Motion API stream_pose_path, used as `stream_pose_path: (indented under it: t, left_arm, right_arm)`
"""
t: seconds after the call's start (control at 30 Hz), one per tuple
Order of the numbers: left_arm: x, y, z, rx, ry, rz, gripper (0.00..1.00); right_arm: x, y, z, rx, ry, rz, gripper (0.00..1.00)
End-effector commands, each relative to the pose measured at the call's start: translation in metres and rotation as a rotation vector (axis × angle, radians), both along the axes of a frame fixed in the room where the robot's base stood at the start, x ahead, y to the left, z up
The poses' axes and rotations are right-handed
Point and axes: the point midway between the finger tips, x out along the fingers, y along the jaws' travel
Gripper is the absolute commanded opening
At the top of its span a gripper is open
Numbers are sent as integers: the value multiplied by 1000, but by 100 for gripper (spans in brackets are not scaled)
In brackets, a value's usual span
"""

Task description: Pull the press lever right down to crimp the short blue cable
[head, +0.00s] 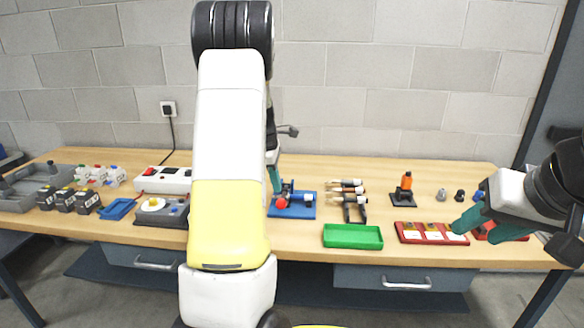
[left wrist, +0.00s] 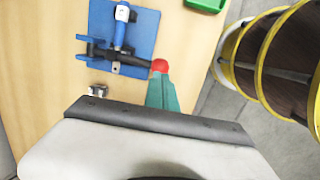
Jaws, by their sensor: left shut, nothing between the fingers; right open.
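The press stands on a blue base plate (head: 307,211), which also shows in the left wrist view (left wrist: 146,45). Its dark lever (left wrist: 125,58) reaches out sideways and ends in a red knob (left wrist: 160,66), also visible in the head view (head: 282,203). My left gripper (left wrist: 161,84) is shut and empty, its teal fingertips right at the knob; I cannot tell whether they touch. In the head view my left arm hides much of it. I cannot make out the short blue cable. My right gripper (head: 483,226) is open at the right, by the red trays.
A green tray (head: 352,236) and a red tray (head: 428,233) lie near the front edge. A small metal piece (left wrist: 97,90) lies beside the plate. Boxes and a grey case crowd the left.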

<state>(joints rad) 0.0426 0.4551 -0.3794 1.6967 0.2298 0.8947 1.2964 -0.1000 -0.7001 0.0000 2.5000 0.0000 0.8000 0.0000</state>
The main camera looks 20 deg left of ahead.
Motion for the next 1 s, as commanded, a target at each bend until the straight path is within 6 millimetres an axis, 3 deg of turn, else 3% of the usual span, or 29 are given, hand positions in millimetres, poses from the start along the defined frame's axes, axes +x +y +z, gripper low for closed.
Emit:
stream_pose_path:
  t: [0.2,0.73,1.0]
  left_arm:
    - [4,-4,-29,0,1,-1,0]
    - [4,-5,-39,0,0,0,0]
    - [-7,-8,-70,-1,3,1,0]
  right_arm:
    - [0,0,0,0,0,0,44]
    - [0,0,0,0,0,0,44]
    - [0,0,0,0,0,0,44]
